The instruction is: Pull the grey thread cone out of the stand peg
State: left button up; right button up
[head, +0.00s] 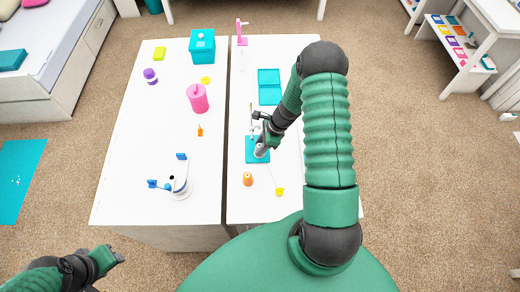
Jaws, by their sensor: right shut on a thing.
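The grey thread cone (261,151) is on the teal stand (250,158) on the right-hand table. My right gripper (263,140) reaches down from above and is shut on the cone's upper part. The cone's lower end is over the stand's base; the peg is largely hidden by the cone and gripper, so I cannot tell how far the cone sits on it. My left gripper (118,257) is low at the left, off the table's front edge and away from the stand. Its fingers are too small to read.
An orange cone (247,179) and a small yellow item (280,191) are in front of the stand. An open teal box (269,87) is behind it. A white-and-blue device (178,186) and pink canister (197,98) are on the left table. A gap separates the tables.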

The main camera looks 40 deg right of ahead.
aim_at(260, 144)
jog(key=shift+w+a, duration=0.1)
grip_shut()
jog(key=shift+w+d+r, duration=0.15)
jog(key=shift+d+r, duration=0.05)
jog(key=shift+r, duration=0.25)
notch_tip(260, 144, up, 2)
jog(key=shift+r+b, duration=0.2)
jog(key=shift+b, duration=0.2)
jog(key=s+r, duration=0.2)
jog(key=s, duration=0.6)
jog(key=s+d+r+b, duration=0.1)
jog(key=s+r, duration=0.1)
jog(key=s, duration=0.6)
jog(key=shift+r, duration=0.3)
jog(key=shift+s+d, duration=0.1)
jog(key=shift+r, duration=0.1)
